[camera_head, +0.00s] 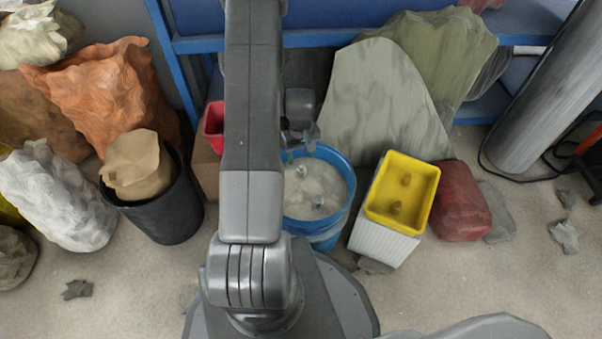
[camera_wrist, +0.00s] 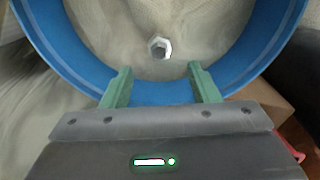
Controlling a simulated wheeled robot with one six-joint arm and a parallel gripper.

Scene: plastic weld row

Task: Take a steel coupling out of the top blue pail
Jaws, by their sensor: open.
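The blue pail (camera_head: 325,238) stands on the floor just right of my arm, its left side hidden behind the arm. Its blue rim also curves across the wrist view (camera_wrist: 48,48). A pale grey, whitish filling lies inside. A small steel coupling (camera_head: 319,202) lies on it, and another small pale piece (camera_head: 302,170) shows nearer the gripper. One hexagonal steel coupling with a dark hole (camera_wrist: 160,47) shows in the wrist view, ahead of and between the fingertips. My gripper (camera_head: 299,151) is over the pail's far rim, its green fingers (camera_wrist: 161,72) apart with nothing between them.
A yellow bin (camera_head: 430,221) on a white ribbed box (camera_head: 378,240) stands close right of the pail. A dark bin (camera_head: 172,220) with a brown sack stands left. Grey-green sheets (camera_head: 375,100) lean behind. A red sack (camera_head: 460,203) lies right. Floor at front right is mostly clear.

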